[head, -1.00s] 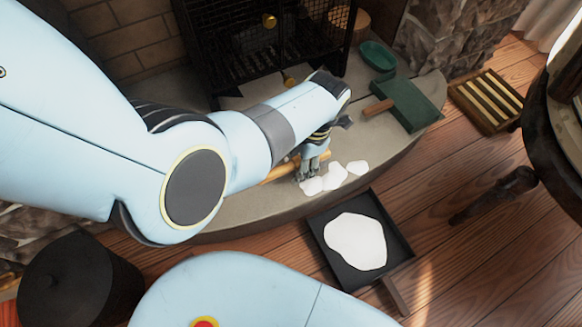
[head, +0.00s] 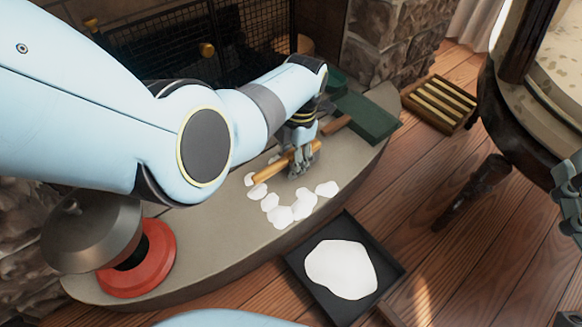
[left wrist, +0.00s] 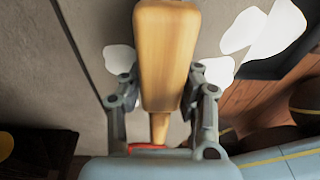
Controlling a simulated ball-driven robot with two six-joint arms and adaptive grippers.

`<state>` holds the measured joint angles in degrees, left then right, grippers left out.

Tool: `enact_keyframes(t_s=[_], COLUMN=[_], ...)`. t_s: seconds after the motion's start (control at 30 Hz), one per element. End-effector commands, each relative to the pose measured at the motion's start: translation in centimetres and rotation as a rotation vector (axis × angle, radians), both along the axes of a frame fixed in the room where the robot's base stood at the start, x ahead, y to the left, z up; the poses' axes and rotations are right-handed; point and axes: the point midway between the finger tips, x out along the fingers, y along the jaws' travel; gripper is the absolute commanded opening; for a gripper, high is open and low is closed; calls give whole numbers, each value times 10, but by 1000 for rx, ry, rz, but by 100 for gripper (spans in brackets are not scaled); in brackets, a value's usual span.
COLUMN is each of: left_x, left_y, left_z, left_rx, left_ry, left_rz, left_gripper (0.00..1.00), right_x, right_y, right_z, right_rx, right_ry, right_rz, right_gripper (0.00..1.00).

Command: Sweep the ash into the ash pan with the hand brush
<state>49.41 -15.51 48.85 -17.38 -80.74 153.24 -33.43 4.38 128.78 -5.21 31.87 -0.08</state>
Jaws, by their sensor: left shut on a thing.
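My left gripper (head: 301,160) is shut on the wooden handle of the hand brush (head: 270,169), just above the stone hearth. The handle fills the middle of the left wrist view (left wrist: 166,55); I cannot make out the bristles. Several white ash patches (head: 279,217) lie on the hearth below and around the brush, towards its front edge. The black square ash pan (head: 391,249) sits on the wood floor before the hearth, with a large white patch of ash (head: 340,268) in it. My right gripper (head: 569,198) is partly cut off at the right edge; its opening is unclear.
A green flat object (head: 368,116) with a wooden handle lies on the hearth to the right. A mesh fire screen (head: 260,30) stands behind. A grey-topped object with a red base (head: 150,262) stands at the hearth's left. A slatted wooden piece (head: 438,103) and dark table are right.

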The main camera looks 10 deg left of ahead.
Motion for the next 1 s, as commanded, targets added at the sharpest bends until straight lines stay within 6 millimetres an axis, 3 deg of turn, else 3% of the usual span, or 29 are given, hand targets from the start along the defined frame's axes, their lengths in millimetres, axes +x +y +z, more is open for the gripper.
enact_keyframes(t_s=[1.0], left_x=[1], left_y=[0], left_z=[-12], left_rx=[2], left_ry=[0], left_rz=[-1], left_gripper=[0], right_x=[0], right_y=[0], right_z=[1], right_rx=[0], right_ry=[-1], right_rz=[0], right_gripper=[44])
